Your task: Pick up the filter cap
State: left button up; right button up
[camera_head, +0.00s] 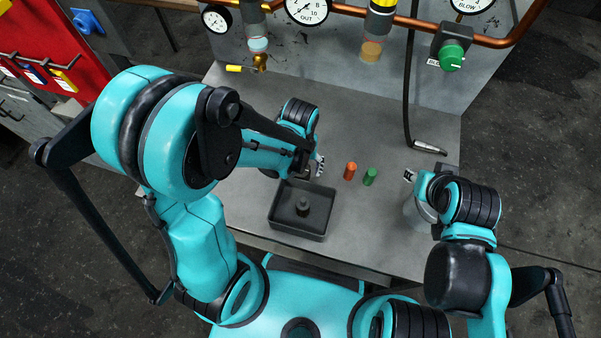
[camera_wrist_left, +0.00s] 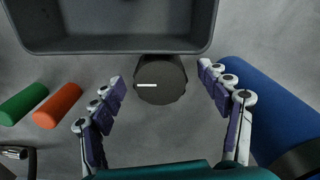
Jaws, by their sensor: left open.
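A dark round cap (camera_wrist_left: 160,84) with a short white line on its top, which looks like the filter cap, stands on the grey bench beside the dark tray (camera_wrist_left: 118,46). My left gripper (camera_wrist_left: 162,80) is open above it, with one finger on each side of the cap and gaps between. In the head view my left gripper (camera_head: 316,168) is just behind the tray (camera_head: 285,226), and the cap is hidden there by my arm. My right gripper (camera_head: 410,176) is at the bench's right side; its jaws are too small to read.
An orange cylinder (camera_head: 350,171) and a green cylinder (camera_head: 370,176) stand between the grippers. A small dark piece (camera_head: 303,207) stands in the tray. A black hose with a metal nozzle (camera_head: 429,147) lies behind.

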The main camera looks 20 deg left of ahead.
pick_arm(q)
jog(key=shift+f, duration=0.5)
jog(key=shift+r, duration=0.1)
jog(key=shift+c, duration=0.2)
jog(key=c, duration=1)
